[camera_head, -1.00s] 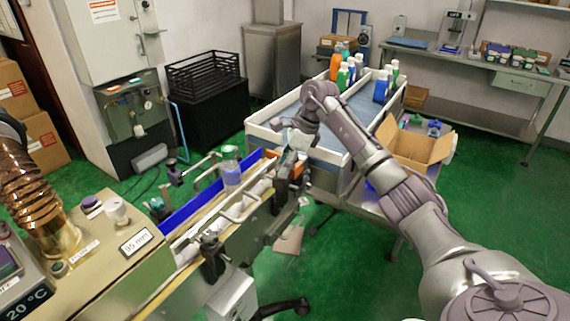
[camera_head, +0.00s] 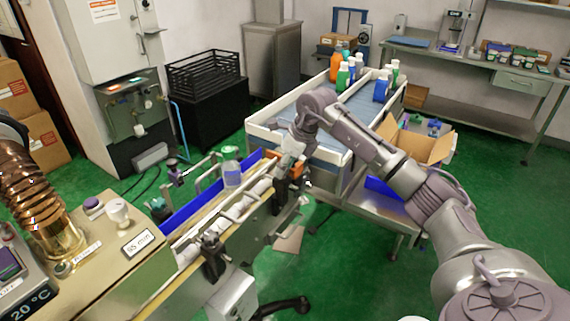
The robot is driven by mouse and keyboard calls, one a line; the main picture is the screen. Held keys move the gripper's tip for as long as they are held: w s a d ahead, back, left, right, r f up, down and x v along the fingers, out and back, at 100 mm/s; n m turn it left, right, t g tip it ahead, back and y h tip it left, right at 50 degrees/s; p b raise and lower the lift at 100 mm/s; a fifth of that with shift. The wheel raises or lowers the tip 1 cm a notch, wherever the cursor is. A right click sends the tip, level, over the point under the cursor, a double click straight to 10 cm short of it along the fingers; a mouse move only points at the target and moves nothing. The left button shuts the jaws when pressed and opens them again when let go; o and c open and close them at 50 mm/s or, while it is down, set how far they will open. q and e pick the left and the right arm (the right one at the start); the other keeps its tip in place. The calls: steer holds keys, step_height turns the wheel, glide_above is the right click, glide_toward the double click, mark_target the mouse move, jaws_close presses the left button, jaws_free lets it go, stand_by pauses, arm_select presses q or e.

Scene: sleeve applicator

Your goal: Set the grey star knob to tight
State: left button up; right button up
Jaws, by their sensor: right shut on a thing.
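My right gripper (camera_head: 288,160) reaches down to the far end of the conveyor (camera_head: 232,222), beside the orange blocks (camera_head: 295,170). It is shut on a small part there, most likely the grey star knob. The fingers hide that part, so its shape and its tight or loose setting cannot be read. A clear bottle (camera_head: 232,172) with a green cap stands upright on the conveyor, left of the gripper and apart from it. My left gripper is out of view.
A beige machine box (camera_head: 117,240) with a label and knobs stands at the left, by a copper-coloured hose (camera_head: 35,195). A white-rimmed table (camera_head: 262,134) with several bottles stands behind, with an open carton (camera_head: 412,142) at its right. Green floor is clear at the right.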

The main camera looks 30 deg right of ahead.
steer(key=m, duration=0.2)
steer(key=m+h, duration=0.1)
steer(key=m, duration=0.1)
steer(key=shift+a+m+t+h, duration=0.15)
steer(key=shift+m+t+h, duration=0.15)
steer(key=m+h, duration=0.1)
steer(key=m, duration=0.3)
steer(key=shift+a+m+h, duration=0.2)
steer(key=shift+m+h, duration=0.1)
steer(key=shift+h, duration=0.1)
steer(key=m+h, duration=0.1)
steer(key=m, duration=0.1)
steer(key=m+g+h+b, duration=0.1)
steer(key=m, duration=0.2)
steer(key=shift+w+a, duration=0.15)
steer(key=m+g, duration=0.1)
steer(key=m, duration=0.3)
steer(key=shift+w+r+g+h+b, duration=0.1)
steer(key=shift+g+h+b, duration=0.2)
steer(key=shift+g+h, duration=0.1)
steer(key=shift+m, duration=0.5)
steer(key=o, duration=1.1)
steer(key=shift+o, duration=0.2)
steer(key=shift+a, duration=0.1)
